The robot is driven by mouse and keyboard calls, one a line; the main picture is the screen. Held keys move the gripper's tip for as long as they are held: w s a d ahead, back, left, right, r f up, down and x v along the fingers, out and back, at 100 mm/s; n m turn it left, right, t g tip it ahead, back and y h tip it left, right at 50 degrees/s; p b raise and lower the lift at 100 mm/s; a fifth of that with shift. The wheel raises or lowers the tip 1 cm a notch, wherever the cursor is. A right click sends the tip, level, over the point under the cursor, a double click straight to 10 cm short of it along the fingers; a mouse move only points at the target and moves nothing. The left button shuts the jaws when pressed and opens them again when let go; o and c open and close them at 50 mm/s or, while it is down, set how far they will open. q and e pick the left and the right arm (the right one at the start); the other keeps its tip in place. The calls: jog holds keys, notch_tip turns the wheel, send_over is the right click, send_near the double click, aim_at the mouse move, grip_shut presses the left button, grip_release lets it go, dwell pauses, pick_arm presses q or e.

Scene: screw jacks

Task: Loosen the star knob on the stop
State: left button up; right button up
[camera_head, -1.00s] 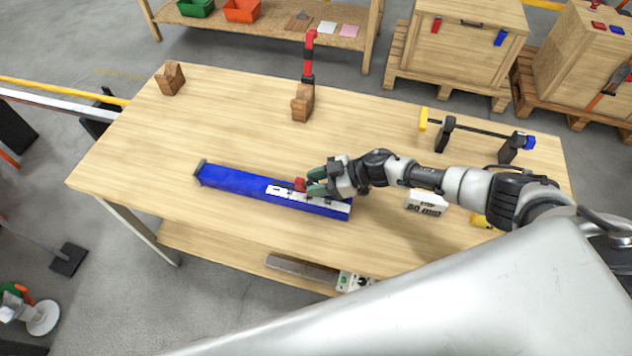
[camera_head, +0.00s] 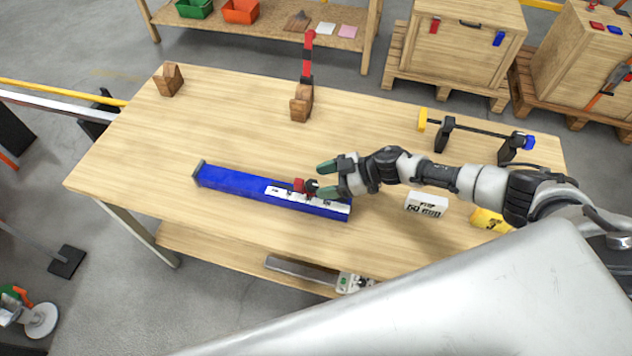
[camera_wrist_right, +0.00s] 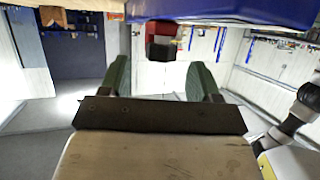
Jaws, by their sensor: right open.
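The stop is a small red block (camera_head: 299,185) on the long blue beam (camera_head: 235,182), near its right half by a white scale strip (camera_head: 281,191). A black knob (camera_head: 311,186) sits on the stop's right side. My right gripper (camera_head: 323,180) has green fingers and is open, just right of the knob with nothing between the fingers. In the right wrist view the black knob (camera_wrist_right: 160,50) shows beyond the open fingertips, with the red stop (camera_wrist_right: 165,29) behind it and the blue beam (camera_wrist_right: 230,10) above. My left gripper is not in view.
The beam lies on a wooden table (camera_head: 220,110). A white box (camera_head: 426,204) and a yellow item (camera_head: 490,220) lie beneath and near my right arm. A rod on black stands (camera_head: 475,130) and a wooden block with a red-handled tool (camera_head: 303,100) stand farther back.

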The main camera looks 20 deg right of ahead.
jog(key=b+v, duration=0.1)
jog(key=v, duration=0.7)
jog(key=shift+s+f, duration=0.1)
